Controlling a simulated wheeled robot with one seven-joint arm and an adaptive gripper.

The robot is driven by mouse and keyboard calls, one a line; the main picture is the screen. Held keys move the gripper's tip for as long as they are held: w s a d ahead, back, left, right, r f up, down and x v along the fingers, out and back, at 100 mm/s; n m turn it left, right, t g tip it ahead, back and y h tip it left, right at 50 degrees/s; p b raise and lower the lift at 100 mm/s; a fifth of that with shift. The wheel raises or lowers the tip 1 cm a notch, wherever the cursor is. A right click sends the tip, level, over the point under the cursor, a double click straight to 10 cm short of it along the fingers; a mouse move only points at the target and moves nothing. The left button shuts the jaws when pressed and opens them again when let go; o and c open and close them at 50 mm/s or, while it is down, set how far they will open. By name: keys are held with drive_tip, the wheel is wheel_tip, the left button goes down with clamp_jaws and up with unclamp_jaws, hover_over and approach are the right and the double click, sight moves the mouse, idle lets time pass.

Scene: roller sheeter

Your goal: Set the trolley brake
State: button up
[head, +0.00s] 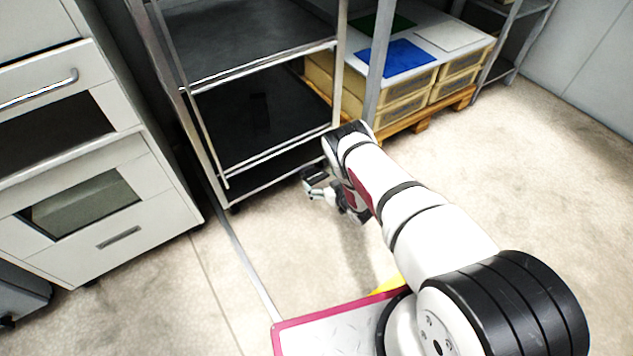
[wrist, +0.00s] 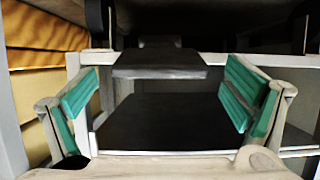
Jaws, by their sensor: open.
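The trolley (head: 284,157) is a metal frame with dark shelves, standing left of my arm in the head view. My gripper (head: 318,186) is low by its front right lower corner, near the floor. In the wrist view my gripper (wrist: 162,97) is open, its teal pads wide apart with nothing held. Between and beyond the pads is a flat dark tab (wrist: 158,62), which looks like the brake pedal. It appears apart from both fingers. In the head view the pedal is hidden behind my gripper and arm.
A white drawer cabinet (head: 150,190) stands close on the left. To the right behind, drawer boxes (head: 408,90) sit on a wooden pallet (head: 420,122), and a blue sheet (head: 397,64) lies on top. The floor (head: 520,190) at right is clear.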

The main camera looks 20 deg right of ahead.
sight(313, 175)
drive_tip(key=shift+b+x, duration=0.7)
drive_tip(key=shift+x, duration=1.1)
drive_tip(key=c, duration=1.7)
drive_tip(key=shift+s, duration=0.1)
